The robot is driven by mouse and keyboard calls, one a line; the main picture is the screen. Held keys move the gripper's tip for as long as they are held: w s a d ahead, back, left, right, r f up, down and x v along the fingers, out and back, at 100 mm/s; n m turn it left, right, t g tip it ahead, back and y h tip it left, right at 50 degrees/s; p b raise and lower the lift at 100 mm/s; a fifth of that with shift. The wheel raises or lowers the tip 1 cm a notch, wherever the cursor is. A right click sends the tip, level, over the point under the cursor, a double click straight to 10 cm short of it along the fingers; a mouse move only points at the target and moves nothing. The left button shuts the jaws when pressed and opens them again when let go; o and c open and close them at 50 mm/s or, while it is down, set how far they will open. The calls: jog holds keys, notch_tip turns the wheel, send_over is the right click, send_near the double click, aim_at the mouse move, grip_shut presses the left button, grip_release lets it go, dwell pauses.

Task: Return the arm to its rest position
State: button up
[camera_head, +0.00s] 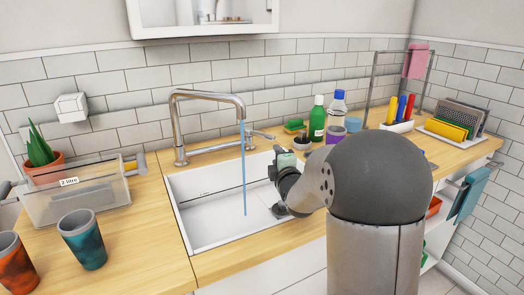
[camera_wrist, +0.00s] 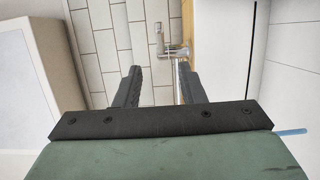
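My gripper (camera_wrist: 160,72) shows in the wrist view with its two dark fingers apart and nothing between them. In the head view, my arm reaches over the right part of the white sink (camera_head: 210,219). The gripper end (camera_head: 277,170) is small there and partly turned away, so its fingers are hard to make out. It is to the right of the blue water stream (camera_head: 243,170), apart from it in the picture.
The tap (camera_head: 205,95) is running into the sink. Left are a clear "2 litre" container (camera_head: 95,200), a potted plant (camera_head: 42,150) and two cups, one blue (camera_head: 83,240), one orange (camera_head: 14,265). A green bottle (camera_head: 317,120) and coloured items stand behind my arm.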

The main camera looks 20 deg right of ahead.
jog(key=shift+r, duration=0.1)
jog(key=s+a+r+m+g+p, duration=0.5)
jog(key=s+r+m+g+p, duration=0.25)
jog(key=s+r+p, duration=0.6)
jog(key=s+a+r+m+g+p, duration=0.2)
jog(key=s+p, duration=0.3)
jog(key=s, duration=0.3)
jog(key=s+a+r+m+g+p, duration=0.1)
jog(key=s+m+g+p, duration=0.3)
jog(key=s, duration=0.5)
jog(key=s+a+r+m+g+y+p, duration=0.1)
jog(key=s+a+r+m+g+p, duration=0.1)
jog(key=s+p, duration=0.5)
jog(key=shift+s+a+r+m+g, duration=0.35)
jog(key=shift+s+r+m+g, duration=0.2)
jog(key=shift+s+m, duration=0.3)
